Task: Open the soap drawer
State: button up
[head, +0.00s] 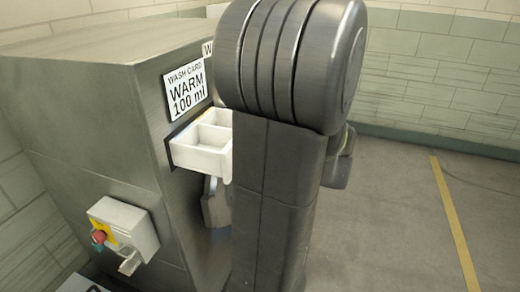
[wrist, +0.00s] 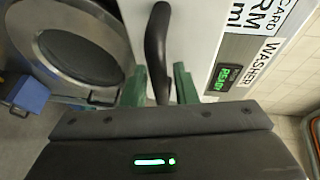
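The soap drawer (head: 200,158) is a white tray with compartments. In the head view it stands out from the washer's side below the warm-wash card, its inside showing; my arm hides its right part. In the wrist view a dark curved handle (wrist: 157,45) stands on a pale front panel (wrist: 195,35). My gripper (wrist: 160,88) has its two green fingers apart, one on each side of the handle's lower end in the picture. Gaps seem to show beside the handle, the left one very narrow. In the head view my arm hides the gripper's fingertips.
The grey washer body (head: 90,110) fills the left of the head view, with a control box (head: 125,228) low on it. A round washer door (wrist: 75,45) and a blue box (wrist: 27,93) show in the wrist view. Floor (head: 400,220) on the right is clear.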

jog(key=shift+o, duration=0.7)
jog(key=b+v, duration=0.1)
jog(key=v, duration=1.3)
jog(key=shift+b, duration=0.3)
jog(key=shift+a+r, duration=0.1)
jog(key=shift+a, duration=0.05)
jog(key=p+x, duration=0.1)
jog(key=x, duration=1.3)
jog(key=shift+p, duration=0.3)
